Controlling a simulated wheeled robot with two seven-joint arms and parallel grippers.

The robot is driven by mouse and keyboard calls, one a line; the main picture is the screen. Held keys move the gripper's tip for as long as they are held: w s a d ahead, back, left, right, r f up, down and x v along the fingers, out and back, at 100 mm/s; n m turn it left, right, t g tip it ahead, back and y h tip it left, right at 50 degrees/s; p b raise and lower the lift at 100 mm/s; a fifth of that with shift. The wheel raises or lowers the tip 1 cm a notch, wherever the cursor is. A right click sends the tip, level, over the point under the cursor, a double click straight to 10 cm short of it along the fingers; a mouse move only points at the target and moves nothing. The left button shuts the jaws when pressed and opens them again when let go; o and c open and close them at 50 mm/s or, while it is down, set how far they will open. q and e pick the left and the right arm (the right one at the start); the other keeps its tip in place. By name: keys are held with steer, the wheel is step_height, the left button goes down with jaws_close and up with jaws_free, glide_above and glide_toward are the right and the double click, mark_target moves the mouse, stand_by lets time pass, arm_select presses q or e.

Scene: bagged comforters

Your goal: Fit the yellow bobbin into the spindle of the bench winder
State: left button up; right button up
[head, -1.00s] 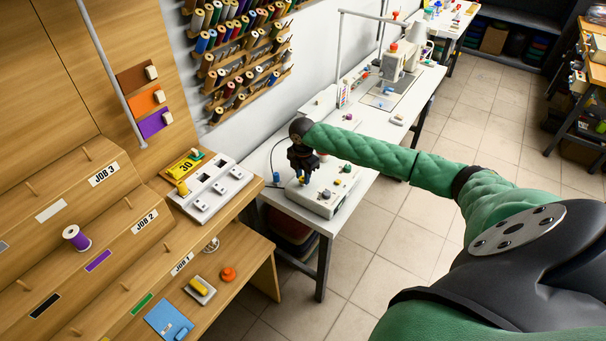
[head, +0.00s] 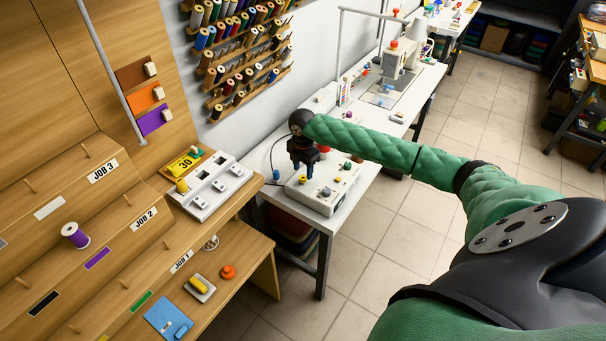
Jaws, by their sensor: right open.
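The bench winder (head: 318,203) is a white box with several coloured knobs on top, standing on the near end of the white table. A small yellow bobbin (head: 303,181) shows at the left part of its top, upright as far as I can tell. Whether it sits fully in the spindle is too small to tell. My right gripper (head: 307,173) is open, pointing down just above and beside the yellow bobbin. The dark gripper body hides part of the winder's rear. My left gripper is not in view.
A wooden bench (head: 225,262) with JOB-labelled steps stands at left, holding a white slotted unit (head: 208,190), a purple spool (head: 76,236) and a small tray (head: 200,289). A sewing machine (head: 400,60) stands farther back on the white table.

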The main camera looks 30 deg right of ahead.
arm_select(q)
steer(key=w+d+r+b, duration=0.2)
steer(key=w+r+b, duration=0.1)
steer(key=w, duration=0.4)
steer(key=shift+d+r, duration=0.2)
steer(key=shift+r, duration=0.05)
arm_select(e)
step_height(320, 180, up, 11)
steer(key=shift+f, duration=0.2)
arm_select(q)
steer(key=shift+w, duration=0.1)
arm_select(e)
steer(key=shift+f, duration=0.1)
